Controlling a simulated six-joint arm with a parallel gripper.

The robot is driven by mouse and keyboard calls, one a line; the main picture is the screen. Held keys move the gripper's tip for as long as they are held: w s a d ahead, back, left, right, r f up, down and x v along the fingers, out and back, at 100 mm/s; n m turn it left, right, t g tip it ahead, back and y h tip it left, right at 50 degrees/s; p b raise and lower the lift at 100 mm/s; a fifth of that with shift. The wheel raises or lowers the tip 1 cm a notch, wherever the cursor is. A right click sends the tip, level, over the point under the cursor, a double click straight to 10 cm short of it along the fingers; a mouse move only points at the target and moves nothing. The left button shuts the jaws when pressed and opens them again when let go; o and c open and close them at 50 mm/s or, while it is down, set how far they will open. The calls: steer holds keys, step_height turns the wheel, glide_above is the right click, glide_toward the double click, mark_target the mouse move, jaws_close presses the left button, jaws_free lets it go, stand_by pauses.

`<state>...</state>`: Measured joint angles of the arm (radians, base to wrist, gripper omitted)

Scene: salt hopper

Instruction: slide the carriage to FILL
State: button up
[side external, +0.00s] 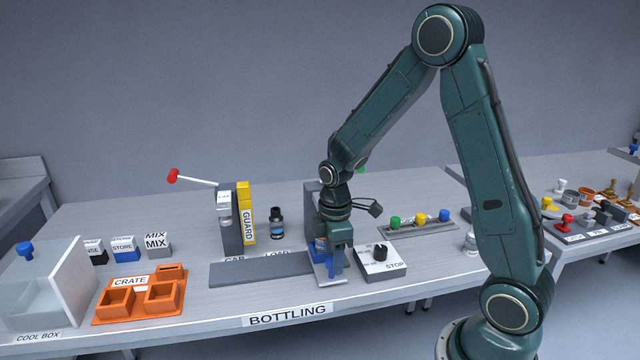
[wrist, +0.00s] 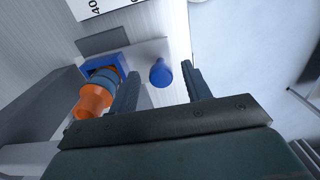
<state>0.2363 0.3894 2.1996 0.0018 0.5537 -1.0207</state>
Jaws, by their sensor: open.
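The carriage has a blue holder (wrist: 92,66) with an orange and blue bottle (wrist: 93,101) in it and a round blue knob (wrist: 161,72), all seen in the wrist view. My gripper (wrist: 160,69) is open, and the knob shows between its fingers; contact cannot be told. In the side view my gripper (side external: 331,277) points down at the right end of the grey track (side external: 262,270) and hides much of the carriage (side external: 319,247). Labels reading CAP and LOAD stand partly hidden behind the track. No FILL label can be read.
A white box (side external: 381,260) with a black knob and STOP label stands close to my gripper's right. A yellow GUARD (side external: 245,212) and a red-ended lever (side external: 174,176) stand behind the track. An orange crate (side external: 140,293) sits at left. The front bench strip is clear.

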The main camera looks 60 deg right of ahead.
steer(key=shift+r, duration=0.1)
step_height(320, 180, up, 14)
steer(key=shift+f, duration=0.2)
stand_by(0.5)
stand_by(0.3)
steer(key=s+a+r+m+t, duration=0.2)
steer(key=s+a+r+m, duration=0.1)
steer(key=s, duration=0.5)
steer(key=s+a+r+m+t, duration=0.3)
steer(key=s+a+r+m, duration=0.1)
steer(key=s, duration=0.4)
steer(key=shift+s+a+m+t, duration=0.3)
steer(key=shift+a+m, duration=0.4)
steer(key=shift+m, duration=0.3)
